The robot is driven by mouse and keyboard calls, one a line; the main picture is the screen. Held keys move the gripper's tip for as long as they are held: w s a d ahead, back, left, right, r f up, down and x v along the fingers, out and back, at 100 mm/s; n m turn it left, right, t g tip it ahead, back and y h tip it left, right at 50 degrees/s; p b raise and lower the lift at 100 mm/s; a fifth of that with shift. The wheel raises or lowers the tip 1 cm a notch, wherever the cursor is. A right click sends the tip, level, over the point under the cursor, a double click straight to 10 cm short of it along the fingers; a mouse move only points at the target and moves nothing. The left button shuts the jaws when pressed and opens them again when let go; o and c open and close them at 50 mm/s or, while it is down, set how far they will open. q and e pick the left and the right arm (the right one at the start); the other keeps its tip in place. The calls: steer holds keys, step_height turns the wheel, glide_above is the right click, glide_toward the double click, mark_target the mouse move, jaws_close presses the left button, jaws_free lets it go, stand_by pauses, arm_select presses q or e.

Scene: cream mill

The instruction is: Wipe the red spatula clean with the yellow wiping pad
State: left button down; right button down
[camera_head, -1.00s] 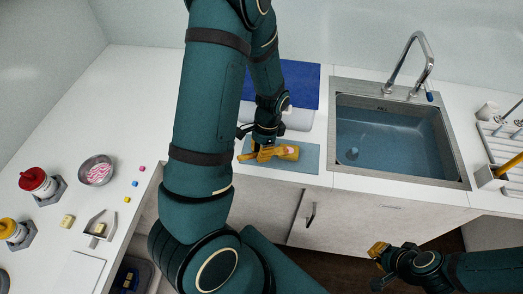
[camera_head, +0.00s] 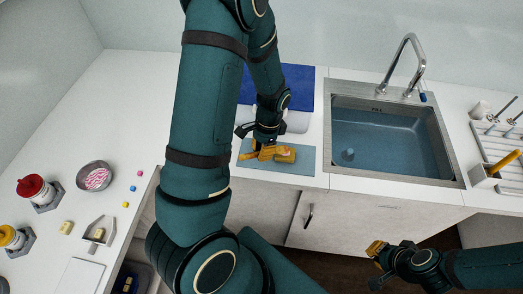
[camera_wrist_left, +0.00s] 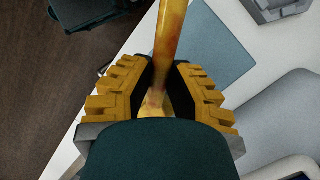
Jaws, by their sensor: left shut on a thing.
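My left gripper (camera_head: 262,152) has yellow ridged fingers and is low over the blue-grey mat (camera_head: 308,163) at the counter's front edge. In the left wrist view its fingers (camera_wrist_left: 158,90) are shut on a narrow, glossy yellow piece (camera_wrist_left: 172,30), which runs out of the top of the picture. I take it to be the yellow wiping pad (camera_head: 284,158), seen edge-on. In the head view the pad shows just right of the fingers, with a small red patch on it. I cannot make out the red spatula for certain. My right gripper (camera_head: 376,248) is low in front of the cabinet, its opening unclear.
A sink (camera_head: 385,135) with a tall faucet (camera_head: 410,60) lies right of the mat. A dark blue sheet (camera_head: 300,85) lies behind it. A drying rack (camera_head: 500,150) stands far right. A bowl (camera_head: 94,176), red-lidded jar (camera_head: 32,186) and small coloured cubes are on the left counter.

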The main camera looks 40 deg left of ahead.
arm_select(q)
step_height(320, 180, up, 2)
steer(key=shift+p, duration=0.6)
steer(key=shift+r+p, duration=0.35)
steer(key=shift+r, duration=0.95)
